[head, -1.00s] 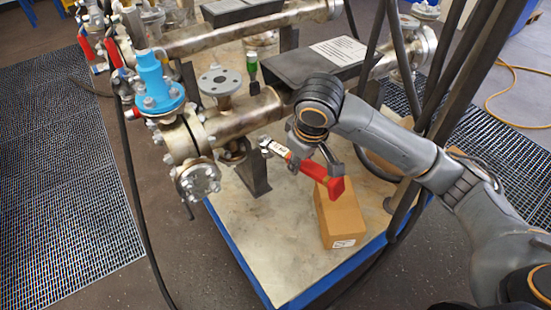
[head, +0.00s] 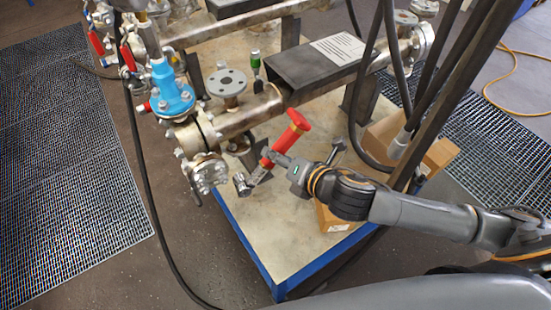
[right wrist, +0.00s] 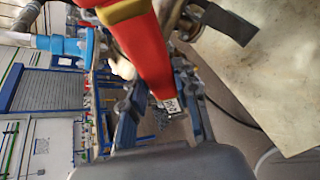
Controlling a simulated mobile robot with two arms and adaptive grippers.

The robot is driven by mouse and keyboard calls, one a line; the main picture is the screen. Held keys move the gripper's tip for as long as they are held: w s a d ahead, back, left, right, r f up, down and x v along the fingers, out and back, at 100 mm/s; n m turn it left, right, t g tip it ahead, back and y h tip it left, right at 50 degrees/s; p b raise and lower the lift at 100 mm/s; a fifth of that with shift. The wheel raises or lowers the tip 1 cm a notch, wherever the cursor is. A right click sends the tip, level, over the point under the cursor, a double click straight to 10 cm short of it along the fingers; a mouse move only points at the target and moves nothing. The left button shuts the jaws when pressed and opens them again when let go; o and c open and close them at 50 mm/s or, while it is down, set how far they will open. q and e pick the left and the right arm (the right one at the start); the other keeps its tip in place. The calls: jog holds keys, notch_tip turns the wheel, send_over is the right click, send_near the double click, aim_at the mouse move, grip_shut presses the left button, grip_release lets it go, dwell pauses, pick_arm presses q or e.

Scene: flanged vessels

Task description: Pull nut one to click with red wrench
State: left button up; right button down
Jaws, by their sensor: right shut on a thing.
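The red wrench (head: 288,138) is in my right gripper (head: 270,160), which is shut on it. Its red handle points up and away, and its metal head (head: 244,184) points down-left, a little right of the front end flange (head: 207,173) and apart from it in the picture. In the right wrist view the red wrench (right wrist: 147,52) crosses the fingers (right wrist: 160,108). The front flange carries several bolts and nuts; I cannot tell which is nut one. My left gripper is not in view.
A blue valve body (head: 171,92) stands on the flanged pipe (head: 240,115). A cardboard box (head: 332,218) is on the blue-edged table (head: 265,225), partly behind my right arm. Dark hoses and a post (head: 440,110) stand at right. A black cable hangs at left.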

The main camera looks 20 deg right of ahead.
aim_at(264, 158)
jog(key=shift+w+a+r+n+t+y+p, duration=0.15)
jog(key=shift+a+r+n+y, duration=0.1)
jog(key=shift+a+n+y, duration=0.25)
jog(key=shift+w+a+r+n+t+y+p, duration=0.1)
jog(key=shift+w+a+r+n+y, duration=0.1)
jog(key=shift+a+n+y, duration=0.3)
jog(key=shift+w+a+r+n+t+y+p, duration=0.15)
jog(key=shift+a+r+n+y, duration=0.1)
jog(key=shift+a+n+y, duration=0.3)
jog(key=shift+d+r+p, duration=0.15)
jog(key=shift+d+p, duration=0.1)
jog(key=shift+p, duration=0.1)
jog(key=shift+w+a, duration=0.1)
jog(key=shift+w, duration=0.15)
jog(key=shift+w+a+p, duration=0.3)
jog(key=shift+w+p, duration=0.1)
jog(key=shift+w, duration=0.55)
